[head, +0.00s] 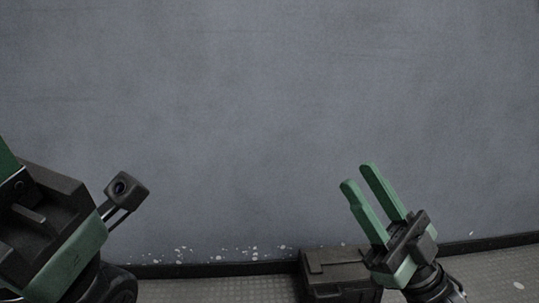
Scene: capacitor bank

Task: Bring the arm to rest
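My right gripper (357,175) is at the lower right, with two green fingers pointing up and to the left. A clear gap shows between the fingers, and nothing is held there. My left gripper (48,225) is large at the lower left, close to the camera. Only its dark and green body and part of one green finger show; its fingertips are cut off by the left edge. Whether it is open or shut is hidden.
A plain grey wall (250,110) fills most of the view, with pale flecks low down. A dark case (330,275) sits on the textured grey floor (215,290) against the wall, partly behind my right gripper. Floor left of the case is clear.

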